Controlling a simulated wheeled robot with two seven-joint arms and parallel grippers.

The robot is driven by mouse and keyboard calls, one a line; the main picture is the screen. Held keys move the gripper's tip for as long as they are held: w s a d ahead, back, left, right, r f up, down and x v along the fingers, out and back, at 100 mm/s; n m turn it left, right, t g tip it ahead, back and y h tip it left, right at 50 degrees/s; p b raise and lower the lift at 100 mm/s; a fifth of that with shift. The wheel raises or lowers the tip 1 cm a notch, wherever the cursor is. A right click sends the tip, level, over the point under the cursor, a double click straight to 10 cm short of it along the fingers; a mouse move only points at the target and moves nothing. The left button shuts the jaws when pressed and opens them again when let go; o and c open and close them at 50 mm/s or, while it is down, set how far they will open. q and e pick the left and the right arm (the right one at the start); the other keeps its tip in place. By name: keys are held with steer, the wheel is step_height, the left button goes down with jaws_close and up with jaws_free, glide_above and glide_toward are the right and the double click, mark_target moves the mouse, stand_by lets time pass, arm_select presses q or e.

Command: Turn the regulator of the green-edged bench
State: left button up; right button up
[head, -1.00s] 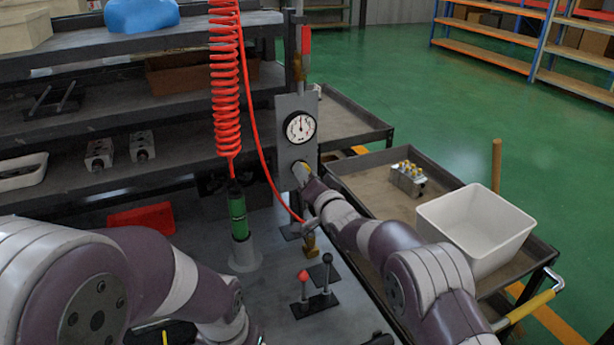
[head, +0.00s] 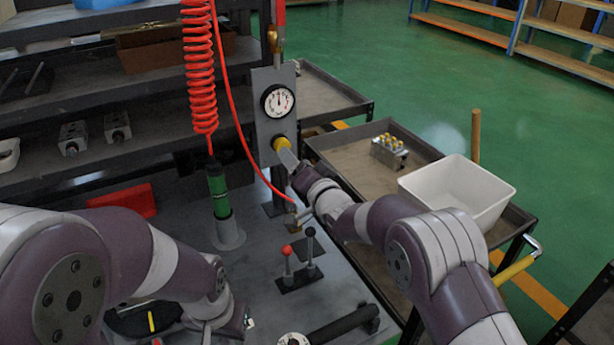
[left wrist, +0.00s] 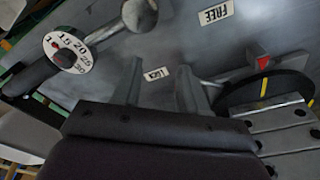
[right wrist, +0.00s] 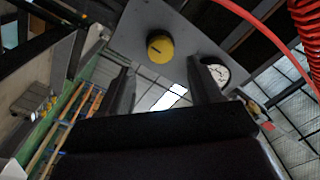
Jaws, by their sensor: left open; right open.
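The regulator is a yellow knob (head: 281,143) on an upright grey panel (head: 265,119), below a round white gauge (head: 277,101). My right gripper (head: 287,160) is just in front of the knob and partly hides it. In the right wrist view the yellow knob (right wrist: 160,47) has a dark mark and lies beyond the fingertips of my open, empty right gripper (right wrist: 158,80). The gauge (right wrist: 215,72) shows behind the right finger. My left gripper (left wrist: 158,72) is open and empty above the grey bench top (left wrist: 205,50).
A red coiled hose (head: 199,75) hangs over a green tool (head: 219,190) in a holder. Two small levers (head: 310,245) stand on the bench. A cart with a white bin (head: 457,190) and a valve block (head: 388,151) is at right. A numbered dial (left wrist: 66,50) lies near my left gripper.

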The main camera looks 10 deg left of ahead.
arm_select(q)
steer(key=shift+f, duration=0.4)
arm_select(e)
steer(key=v, duration=0.7)
steer(key=shift+s+d, duration=0.1)
